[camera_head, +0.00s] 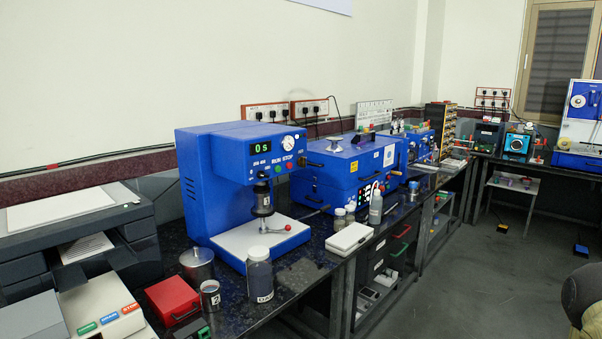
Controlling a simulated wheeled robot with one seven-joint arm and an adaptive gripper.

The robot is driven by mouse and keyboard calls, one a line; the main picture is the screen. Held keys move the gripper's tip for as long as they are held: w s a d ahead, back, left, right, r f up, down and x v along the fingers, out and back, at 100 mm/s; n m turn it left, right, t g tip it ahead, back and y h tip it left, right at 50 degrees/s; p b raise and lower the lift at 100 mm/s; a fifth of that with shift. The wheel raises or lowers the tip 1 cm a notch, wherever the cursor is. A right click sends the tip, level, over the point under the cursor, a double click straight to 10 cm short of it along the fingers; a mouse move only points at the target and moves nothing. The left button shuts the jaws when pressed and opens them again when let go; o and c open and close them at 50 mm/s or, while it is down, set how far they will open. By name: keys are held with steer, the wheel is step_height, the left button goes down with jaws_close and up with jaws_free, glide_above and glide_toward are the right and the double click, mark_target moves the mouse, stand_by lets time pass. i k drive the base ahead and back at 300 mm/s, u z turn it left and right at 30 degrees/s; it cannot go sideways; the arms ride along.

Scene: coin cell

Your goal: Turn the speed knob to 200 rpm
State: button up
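No label reading speed or rpm is legible, so I cannot tell which control is the speed knob. The nearest blue machine (212,165) has a green lit display (263,147), a round white dial (288,142) at its upper right and small buttons below, marked RUN and STOP. A second blue box machine (335,165) behind it has a lit display (369,191) low on its front. A blue device (517,146) with a round dark front part stands on the far bench. My gripper is not in view.
A dark bench (300,272) runs along the wall. On it are a labelled jar (259,277), a metal pot (197,265), a red box (173,300) and a white box (349,238). A grey printer-like machine (75,240) stands at left. Grey floor (480,290) is open at right.

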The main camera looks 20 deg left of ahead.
mark_target(261, 174)
steer(key=u, duration=0.25)
steer(key=i, duration=0.8)
steer(key=u, duration=0.55)
